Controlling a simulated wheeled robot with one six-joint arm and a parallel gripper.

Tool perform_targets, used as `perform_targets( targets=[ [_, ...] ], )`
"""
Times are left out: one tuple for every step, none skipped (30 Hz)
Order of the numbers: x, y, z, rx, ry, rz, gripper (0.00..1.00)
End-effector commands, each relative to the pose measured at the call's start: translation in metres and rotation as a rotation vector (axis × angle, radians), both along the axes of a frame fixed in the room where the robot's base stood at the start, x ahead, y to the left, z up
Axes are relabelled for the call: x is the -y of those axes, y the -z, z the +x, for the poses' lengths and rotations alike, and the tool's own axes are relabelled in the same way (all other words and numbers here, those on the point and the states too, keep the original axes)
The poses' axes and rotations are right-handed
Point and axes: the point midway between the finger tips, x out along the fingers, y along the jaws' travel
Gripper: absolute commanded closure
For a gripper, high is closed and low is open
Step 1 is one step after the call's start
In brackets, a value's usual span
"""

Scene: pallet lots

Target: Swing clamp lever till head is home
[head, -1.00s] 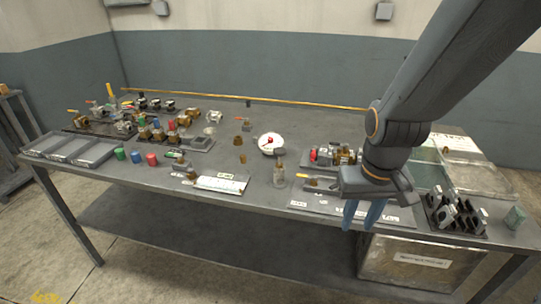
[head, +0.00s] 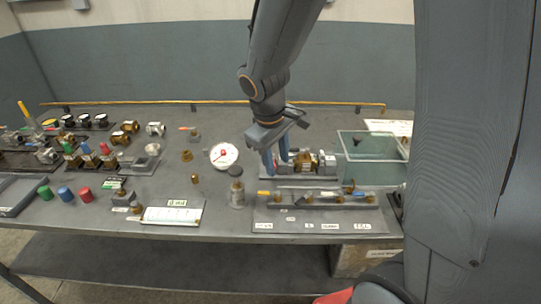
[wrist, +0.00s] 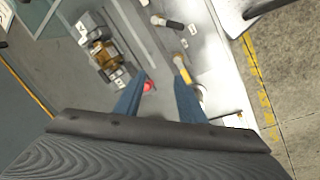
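The clamp fixture (head: 312,178) lies on the bench right of the middle, with a brass valve body (head: 308,162) on it; the valve also shows in the wrist view (wrist: 102,53). My gripper (head: 277,158) is above the fixture's left end, fingers pointing down. In the wrist view its two blue fingers (wrist: 160,82) are spread apart. A red tip (wrist: 148,86), seemingly the clamp lever's grip, shows between them, close to one finger; I cannot tell whether they touch. The red tip is hidden in the head view, and the clamp head cannot be made out.
A strip with a yellow-tipped handle (head: 263,193) lies just in front. A grey bottle-like part (head: 237,193) and a white dial (head: 224,155) stand to the left. My arm covers the right side.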

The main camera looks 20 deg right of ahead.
Motion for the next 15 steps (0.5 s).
perform_targets(
  targets=[
    [-0.007,-0.006,0.015,0.003,-0.073,-0.036,0.64],
    [-0.009,-0.008,0.023,0.007,-0.112,-0.056,0.64],
    [-0.012,-0.011,0.032,0.01,-0.153,-0.078,0.64],
    [-0.014,-0.012,0.037,0.014,-0.176,-0.091,0.64],
    [-0.014,-0.012,0.041,0.014,-0.194,-0.102,0.64],
    [-0.015,-0.011,0.045,0.016,-0.211,-0.111,0.64],
    [-0.015,-0.01,0.047,0.017,-0.218,-0.116,0.64],
    [-0.014,-0.008,0.049,0.016,-0.222,-0.119,0.64],
    [-0.013,-0.004,0.049,0.015,-0.222,-0.12,0.64],
    [-0.012,0.0,0.05,0.015,-0.221,-0.119,0.64],
    [-0.01,0.003,0.051,0.015,-0.22,-0.119,0.64],
    [-0.009,0.009,0.052,0.013,-0.218,-0.118,0.64],
    [-0.007,0.013,0.052,0.013,-0.219,-0.118,0.64],
    [-0.006,0.017,0.054,0.014,-0.218,-0.118,0.64],
    [-0.005,0.023,0.055,0.013,-0.217,-0.118,0.64]
  ],
)
